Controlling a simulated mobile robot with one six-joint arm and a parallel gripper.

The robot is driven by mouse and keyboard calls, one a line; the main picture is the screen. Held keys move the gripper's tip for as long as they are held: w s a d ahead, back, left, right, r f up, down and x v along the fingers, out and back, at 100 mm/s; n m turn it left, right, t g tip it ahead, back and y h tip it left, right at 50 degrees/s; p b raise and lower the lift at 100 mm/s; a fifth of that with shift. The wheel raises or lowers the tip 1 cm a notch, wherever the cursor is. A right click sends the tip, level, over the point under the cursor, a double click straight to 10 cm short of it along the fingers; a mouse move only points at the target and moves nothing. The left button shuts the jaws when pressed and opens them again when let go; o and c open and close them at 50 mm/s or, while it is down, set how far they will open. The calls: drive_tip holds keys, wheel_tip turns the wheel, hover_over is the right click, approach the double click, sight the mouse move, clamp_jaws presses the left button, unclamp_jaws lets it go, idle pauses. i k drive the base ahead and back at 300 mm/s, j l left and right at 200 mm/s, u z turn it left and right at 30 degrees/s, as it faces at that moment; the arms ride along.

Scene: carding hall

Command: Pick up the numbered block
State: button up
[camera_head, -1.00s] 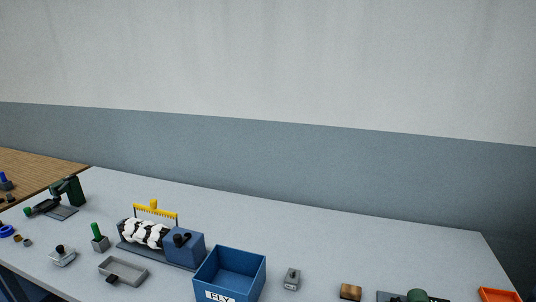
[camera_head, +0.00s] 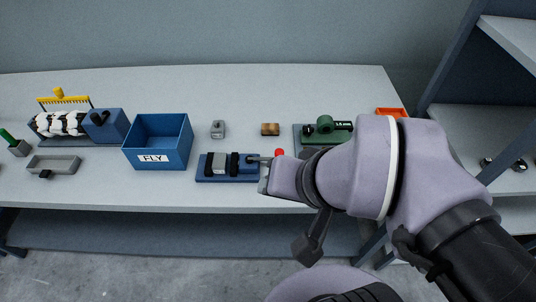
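No number can be read on any block from here. A small brown wooden block (camera_head: 270,129) lies on the grey bench, right of the middle. A small grey metal piece (camera_head: 218,129) with a dark mark on top stands to its left. My gripper (camera_head: 264,182) is over the front part of the bench, nearer to me than both pieces and apart from them. It is beside the right end of a blue device. Its fingers are small and mostly hidden by my wrist, so whether they are open does not show.
The blue device (camera_head: 203,177) has black rollers and a red-knobbed lever (camera_head: 279,152). A blue FLY bin (camera_head: 157,142) stands left of it. A green device (camera_head: 326,128) and an orange tray (camera_head: 391,112) are at right. Shelving (camera_head: 470,127) rises at far right.

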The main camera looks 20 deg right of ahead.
sight(220, 160)
drive_tip(key=i+j, duration=0.15)
drive_tip(key=j, duration=0.2)
drive_tip(key=i+j, duration=0.15)
drive_tip(key=j, duration=0.2)
drive_tip(key=i+j, duration=0.1)
drive_tip(key=j, duration=0.25)
drive_tip(key=i+j, duration=0.15)
drive_tip(key=j, duration=0.2)
drive_tip(key=i+j, duration=0.15)
drive_tip(key=j, duration=0.2)
drive_tip(key=z, duration=0.05)
